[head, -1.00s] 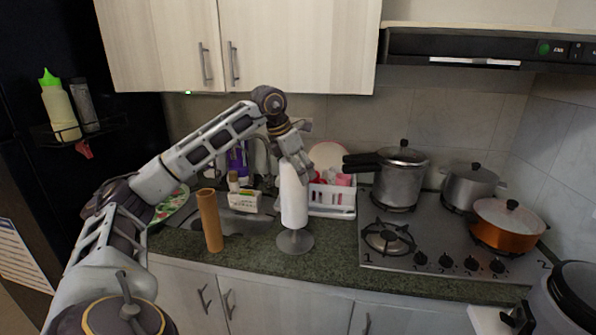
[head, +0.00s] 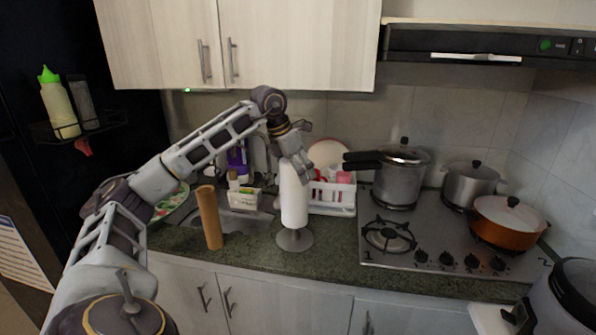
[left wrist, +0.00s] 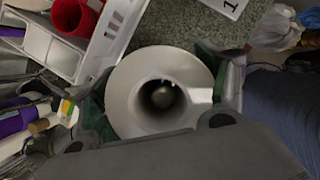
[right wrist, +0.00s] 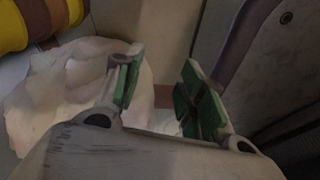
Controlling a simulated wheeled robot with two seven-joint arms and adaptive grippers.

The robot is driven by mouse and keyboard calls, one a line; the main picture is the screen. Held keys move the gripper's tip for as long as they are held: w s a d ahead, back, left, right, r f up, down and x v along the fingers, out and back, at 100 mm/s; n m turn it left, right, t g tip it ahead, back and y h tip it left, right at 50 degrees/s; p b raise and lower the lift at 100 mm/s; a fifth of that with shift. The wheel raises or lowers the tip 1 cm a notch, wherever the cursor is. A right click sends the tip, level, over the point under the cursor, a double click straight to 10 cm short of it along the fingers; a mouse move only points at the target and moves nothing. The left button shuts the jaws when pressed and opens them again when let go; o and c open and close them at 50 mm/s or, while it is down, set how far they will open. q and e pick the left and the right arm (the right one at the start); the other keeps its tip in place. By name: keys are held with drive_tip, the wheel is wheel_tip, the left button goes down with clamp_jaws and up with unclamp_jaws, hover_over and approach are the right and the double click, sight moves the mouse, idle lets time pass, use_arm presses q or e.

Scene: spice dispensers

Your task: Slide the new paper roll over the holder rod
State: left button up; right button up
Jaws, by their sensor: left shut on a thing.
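The white paper roll (head: 293,200) stands upright over the grey holder base (head: 295,241) on the counter. My left gripper (head: 295,166) is shut on the roll near its top. In the left wrist view the roll's end (left wrist: 124,98) faces the camera, and the holder rod's tip (left wrist: 163,97) shows inside the core. The roll is around the rod, with its lower end just above or at the base; I cannot tell whether they touch. My right gripper (right wrist: 163,82) shows only in the right wrist view, open and empty.
A brown cardboard tube (head: 209,220) stands slightly tilted left of the holder, by the sink. A white rack (head: 332,193) with red items is close behind the roll. The stove (head: 430,250) with pots is to the right. Cabinets hang above.

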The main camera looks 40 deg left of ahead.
drive_tip(key=shift+w, duration=0.3)
drive_tip(key=shift+w+a, duration=0.1)
drive_tip(key=shift+a, duration=0.05)
drive_tip(key=shift+w+a+b, duration=0.25)
drive_tip(key=shift+a+b, duration=0.05)
drive_tip(key=shift+a, duration=0.2)
drive_tip(key=shift+f, duration=0.1)
